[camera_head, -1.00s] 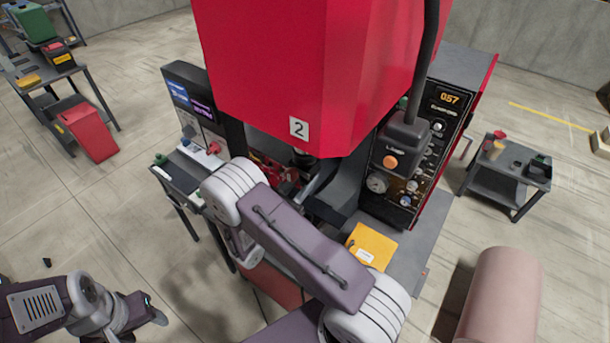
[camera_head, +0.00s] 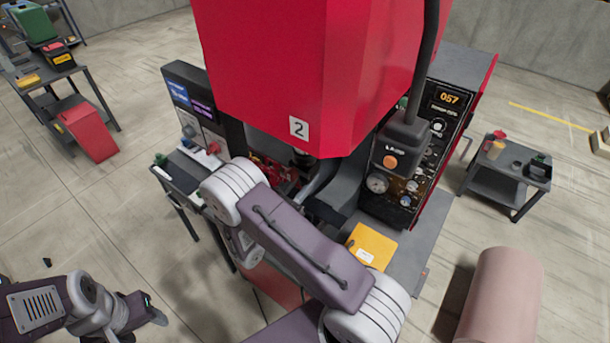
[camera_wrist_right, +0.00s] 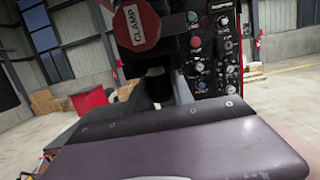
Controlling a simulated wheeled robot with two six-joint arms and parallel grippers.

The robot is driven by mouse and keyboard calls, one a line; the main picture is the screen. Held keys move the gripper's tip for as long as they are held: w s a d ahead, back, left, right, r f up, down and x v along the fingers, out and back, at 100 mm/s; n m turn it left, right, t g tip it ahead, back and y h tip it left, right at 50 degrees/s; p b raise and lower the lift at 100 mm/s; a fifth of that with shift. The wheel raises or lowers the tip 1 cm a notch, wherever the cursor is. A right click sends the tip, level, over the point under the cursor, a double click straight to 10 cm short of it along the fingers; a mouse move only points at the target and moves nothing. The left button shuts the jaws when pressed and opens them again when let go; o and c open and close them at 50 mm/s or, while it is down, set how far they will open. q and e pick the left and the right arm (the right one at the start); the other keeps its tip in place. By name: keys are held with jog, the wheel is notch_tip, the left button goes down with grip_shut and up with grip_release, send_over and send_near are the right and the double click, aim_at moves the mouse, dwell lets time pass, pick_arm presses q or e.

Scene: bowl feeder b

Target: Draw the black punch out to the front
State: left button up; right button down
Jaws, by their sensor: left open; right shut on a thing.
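A red press (camera_head: 290,70) marked 2 stands in the middle of the head view, its tooling partly hidden under the red housing and behind my right arm. A short black cylinder, which looks like the black punch (camera_wrist_right: 156,84), shows below the red CLAMP sign in the right wrist view. My right gripper (camera_wrist_right: 160,98) reaches in from the front and appears shut on it; the purple housing in front covers most of the fingers. My left gripper (camera_head: 154,312) is open and empty at the lower left of the head view, well away from the press.
A control panel (camera_head: 408,160) with knobs and a hanging pendant (camera_head: 398,145) stand right of the tooling. A yellow booklet (camera_head: 371,246) lies on the press's front table. A side table (camera_head: 180,172) stands left, a cart (camera_head: 495,185) right.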

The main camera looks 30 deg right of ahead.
aim_at(301, 179)
jog(key=shift+a, duration=0.15)
jog(key=r+v, duration=0.1)
jog(key=v, duration=0.6)
jog(key=shift+a+r, duration=0.15)
jog(key=shift+r, duration=0.1)
dwell(0.8)
jog(key=shift+s, duration=0.1)
